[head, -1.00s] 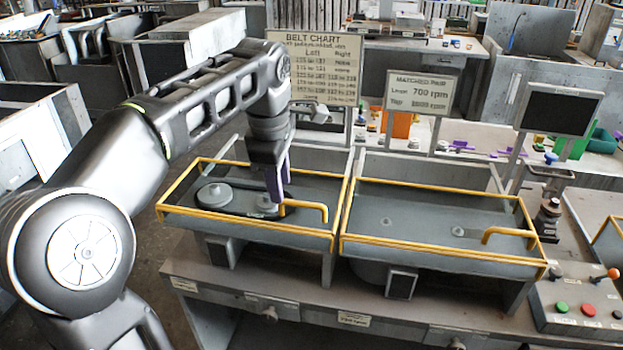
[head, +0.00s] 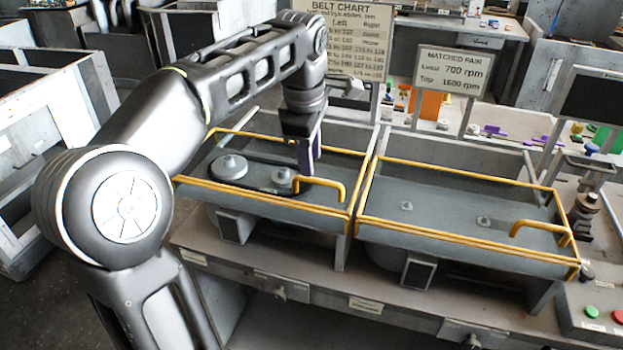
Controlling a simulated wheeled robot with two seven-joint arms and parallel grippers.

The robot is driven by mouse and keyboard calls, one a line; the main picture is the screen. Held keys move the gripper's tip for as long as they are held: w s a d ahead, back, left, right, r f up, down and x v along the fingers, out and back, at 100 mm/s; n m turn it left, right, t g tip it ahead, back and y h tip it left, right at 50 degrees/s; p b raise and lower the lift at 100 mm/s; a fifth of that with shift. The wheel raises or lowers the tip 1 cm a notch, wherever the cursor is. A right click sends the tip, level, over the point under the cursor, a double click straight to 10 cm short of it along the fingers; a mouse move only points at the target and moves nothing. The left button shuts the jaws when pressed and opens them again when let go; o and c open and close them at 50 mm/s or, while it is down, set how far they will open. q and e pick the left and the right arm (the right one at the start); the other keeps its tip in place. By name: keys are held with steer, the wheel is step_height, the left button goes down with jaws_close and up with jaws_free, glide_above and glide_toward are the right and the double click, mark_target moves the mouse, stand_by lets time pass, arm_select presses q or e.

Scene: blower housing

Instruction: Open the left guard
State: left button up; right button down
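The left guard (head: 262,203) is a clear cover with a yellow frame, lying closed over the left housing. Through it I see two grey pulleys, one of them the larger pulley (head: 229,167), with a dark belt around them. Its yellow handle (head: 325,183) stands at the front right of the frame. My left gripper (head: 306,172) points down just behind the handle's left end, with its purple-sided finger close to it. I cannot tell whether it touches the handle or how far its fingers are apart. My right gripper is out of view.
The right guard (head: 467,256), also yellow-framed with its own handle (head: 540,230), lies closed beside it over two small hubs. Behind stand a belt chart sign (head: 345,45) and a matched pair sign (head: 452,70). A button box (head: 595,312) is at the lower right.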

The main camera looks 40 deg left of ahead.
mark_target(311, 180)
arm_select(q)
steer(key=shift+w+a+f, duration=0.1)
steer(key=shift+w+f, duration=0.15)
steer(key=shift+f, duration=0.9)
steer(key=shift+w+a+f, duration=0.1)
steer(key=shift+w+f, duration=0.15)
steer(key=shift+f, duration=0.9)
steer(key=shift+c, duration=0.2)
jaws_close()
